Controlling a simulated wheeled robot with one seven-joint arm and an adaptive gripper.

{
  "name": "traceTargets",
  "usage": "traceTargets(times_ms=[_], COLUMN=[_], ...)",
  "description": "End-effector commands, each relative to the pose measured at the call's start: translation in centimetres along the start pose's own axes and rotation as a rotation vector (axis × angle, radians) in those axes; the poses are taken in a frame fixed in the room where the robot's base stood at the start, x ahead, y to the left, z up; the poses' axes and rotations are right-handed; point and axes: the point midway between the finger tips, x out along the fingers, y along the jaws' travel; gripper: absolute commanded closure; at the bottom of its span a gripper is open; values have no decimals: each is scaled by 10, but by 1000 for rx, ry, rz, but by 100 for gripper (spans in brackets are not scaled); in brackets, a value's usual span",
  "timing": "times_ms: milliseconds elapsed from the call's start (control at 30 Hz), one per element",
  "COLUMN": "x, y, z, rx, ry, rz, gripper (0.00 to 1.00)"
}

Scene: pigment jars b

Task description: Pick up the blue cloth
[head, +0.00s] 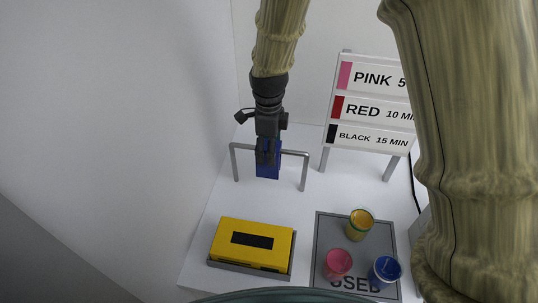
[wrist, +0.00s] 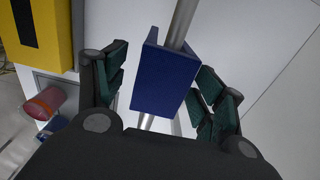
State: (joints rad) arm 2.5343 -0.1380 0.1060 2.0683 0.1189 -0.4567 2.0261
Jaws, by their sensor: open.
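The blue cloth (head: 268,171) hangs folded over the crossbar of a metal rail (head: 304,172) on the white table. In the wrist view the blue cloth (wrist: 166,78) lies between the two fingers, with a gap to each side. My gripper (head: 268,153) is open above and around the cloth in the head view. In the wrist view my gripper (wrist: 160,88) shows both green-padded fingers apart. Part of the cloth's top is hidden behind the gripper in the head view.
A yellow box (head: 265,233) sits in front of the rail. A grey mat (head: 325,225) marked USED bears yellow, pink and blue jars. A sign (head: 372,105) with PINK, RED and BLACK times stands behind right. A wall rises on the left.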

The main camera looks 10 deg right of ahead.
Motion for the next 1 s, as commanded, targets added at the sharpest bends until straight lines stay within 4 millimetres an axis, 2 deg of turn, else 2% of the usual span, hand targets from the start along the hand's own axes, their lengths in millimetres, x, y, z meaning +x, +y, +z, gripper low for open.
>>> traceTargets(times_ms=[333,367,600,633,1000], x=[5,4,4,4,2], y=[0,0,0,0,0], z=[0,0,0,0,0], rx=[0,0,0,0,0], ry=[-1,-1,0,-1,-1], rz=[0,0,0,0,-1], gripper=[30,34,78,80,80])
